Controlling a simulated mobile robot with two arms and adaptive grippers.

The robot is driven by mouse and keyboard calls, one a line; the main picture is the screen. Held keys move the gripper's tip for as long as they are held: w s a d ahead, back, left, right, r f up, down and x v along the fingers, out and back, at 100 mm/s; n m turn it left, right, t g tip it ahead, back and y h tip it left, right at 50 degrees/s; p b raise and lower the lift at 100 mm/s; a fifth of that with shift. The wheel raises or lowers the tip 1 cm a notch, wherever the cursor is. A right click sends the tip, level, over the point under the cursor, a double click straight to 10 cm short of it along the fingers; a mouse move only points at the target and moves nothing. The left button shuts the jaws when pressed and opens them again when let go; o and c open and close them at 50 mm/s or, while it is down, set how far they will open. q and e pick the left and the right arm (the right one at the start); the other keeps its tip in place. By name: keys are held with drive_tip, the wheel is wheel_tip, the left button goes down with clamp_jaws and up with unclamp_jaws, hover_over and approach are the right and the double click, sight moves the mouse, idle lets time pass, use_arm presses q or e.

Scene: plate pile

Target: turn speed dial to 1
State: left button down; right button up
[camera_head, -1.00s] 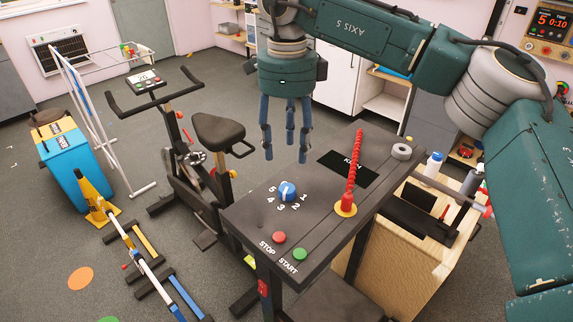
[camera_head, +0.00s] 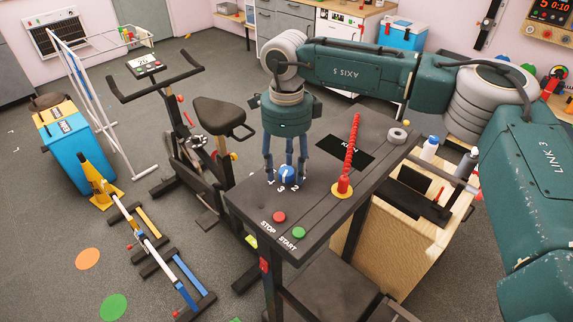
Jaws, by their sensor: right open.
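The blue speed dial (camera_head: 287,176) sits on the dark console top (camera_head: 318,196), with white numbers around it. The numbers 2 and 3 show in front of it, and others are partly hidden by my gripper's fingers. My right gripper (camera_head: 286,176) points down over the dial, its blue-grey fingers spread around it. It is open; whether any finger touches the dial cannot be told. My left gripper is not in view.
A red ribbed lever (camera_head: 350,155) on a yellow base stands right of the dial. A red STOP button (camera_head: 279,217) and a green START button (camera_head: 299,233) lie in front. A grey ring (camera_head: 397,135) sits at the back right. An exercise bike (camera_head: 215,140) stands left.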

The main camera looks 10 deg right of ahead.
drive_tip(key=c, duration=1.1)
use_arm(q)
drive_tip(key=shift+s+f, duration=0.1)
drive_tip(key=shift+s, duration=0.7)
use_arm(e)
drive_tip(key=shift+c, duration=0.2)
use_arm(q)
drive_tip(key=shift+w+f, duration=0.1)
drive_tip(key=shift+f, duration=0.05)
